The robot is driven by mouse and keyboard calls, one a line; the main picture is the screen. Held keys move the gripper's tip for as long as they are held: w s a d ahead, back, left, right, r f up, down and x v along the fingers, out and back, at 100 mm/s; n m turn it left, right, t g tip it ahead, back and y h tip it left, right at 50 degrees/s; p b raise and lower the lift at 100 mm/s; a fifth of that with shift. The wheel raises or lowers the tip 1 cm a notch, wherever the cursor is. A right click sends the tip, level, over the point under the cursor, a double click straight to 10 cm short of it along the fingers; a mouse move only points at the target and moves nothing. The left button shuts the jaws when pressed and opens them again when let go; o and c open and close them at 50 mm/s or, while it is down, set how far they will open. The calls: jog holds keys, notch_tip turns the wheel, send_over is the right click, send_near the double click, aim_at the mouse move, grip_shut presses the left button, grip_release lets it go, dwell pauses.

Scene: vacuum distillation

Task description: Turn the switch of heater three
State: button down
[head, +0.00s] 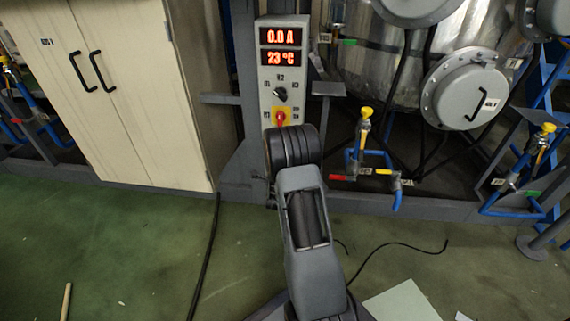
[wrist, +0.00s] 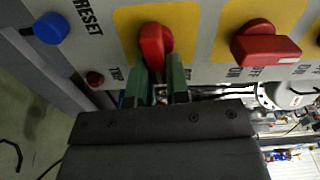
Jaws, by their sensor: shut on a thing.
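In the wrist view, a red rotary switch (wrist: 155,42) sits on a yellow plate on a grey panel, its handle pointing down toward my gripper (wrist: 161,74). The two green fingers are shut on the lower end of this handle, one on each side. A second red switch (wrist: 265,42) on its own yellow plate is to the right, its handle lying nearly sideways. No heater number is readable here. In the head view my arm hides the gripper and whatever it holds.
A blue button (wrist: 51,28) marked RESET and a small dark red button (wrist: 95,79) are left of the held switch. In the head view, a control box (head: 270,84) reads 0.0 A and 23 °C. A beige cabinet (head: 150,100) stands left; blue pipes (head: 397,190) are right.

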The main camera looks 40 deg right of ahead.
jog(key=shift+f+m, duration=0.15)
jog(key=shift+m, duration=0.55)
jog(key=c, duration=1.1)
grip_release()
jog(key=p+v, duration=0.3)
jog(key=v, duration=1)
jog(key=shift+s+a, duration=0.25)
jog(key=shift+s, duration=0.1)
